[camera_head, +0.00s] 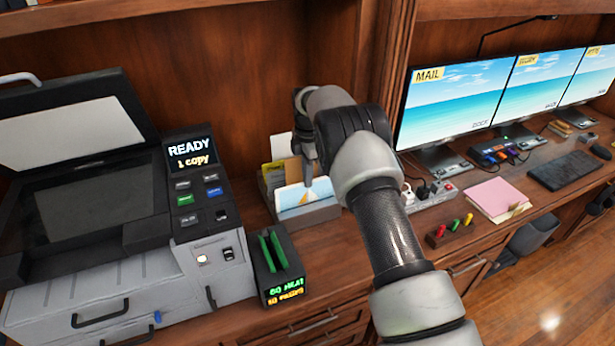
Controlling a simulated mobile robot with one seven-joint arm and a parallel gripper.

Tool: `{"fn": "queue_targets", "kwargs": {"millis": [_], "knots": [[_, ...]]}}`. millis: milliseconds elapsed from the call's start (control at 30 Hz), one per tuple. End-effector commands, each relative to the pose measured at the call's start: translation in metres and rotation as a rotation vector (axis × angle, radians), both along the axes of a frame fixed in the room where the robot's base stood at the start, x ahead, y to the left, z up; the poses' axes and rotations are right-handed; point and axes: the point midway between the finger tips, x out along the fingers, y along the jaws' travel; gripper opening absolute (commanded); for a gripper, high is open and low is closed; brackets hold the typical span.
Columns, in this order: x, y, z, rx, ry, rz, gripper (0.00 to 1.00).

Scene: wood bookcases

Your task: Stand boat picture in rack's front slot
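The boat picture (289,199), a light card with blue and a tan sail shape, stands in the front slot of the grey rack (312,216). Its lower edge is hidden behind the rack's front wall. Other cards, tan and white, stand behind it in the rack. My gripper (308,181) points down right over the picture, its fingertips at the picture's upper part. I cannot tell whether the fingers are closed on the picture or apart from it. My arm hides part of the rack's right side.
A copier (90,205) with raised lid stands left, and a dark box with green slots (275,262) stands in front of the rack. A power strip (432,195), pink folder (496,197) and monitors (450,95) are right. A bookcase post rises behind my arm.

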Motion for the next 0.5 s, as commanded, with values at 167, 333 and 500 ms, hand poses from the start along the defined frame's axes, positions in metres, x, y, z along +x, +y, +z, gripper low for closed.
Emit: {"fn": "queue_targets", "kwargs": {"millis": [167, 333, 500], "knots": [[0.0, 0.0, -0.0055, 0.0, 0.0, 0.0, 0.0], [0.0, -0.0001, -0.0057, 0.0, 0.0, 0.0, 0.18], [0.0, -0.0001, -0.0056, 0.0, 0.0, 0.0, 0.23]]}}
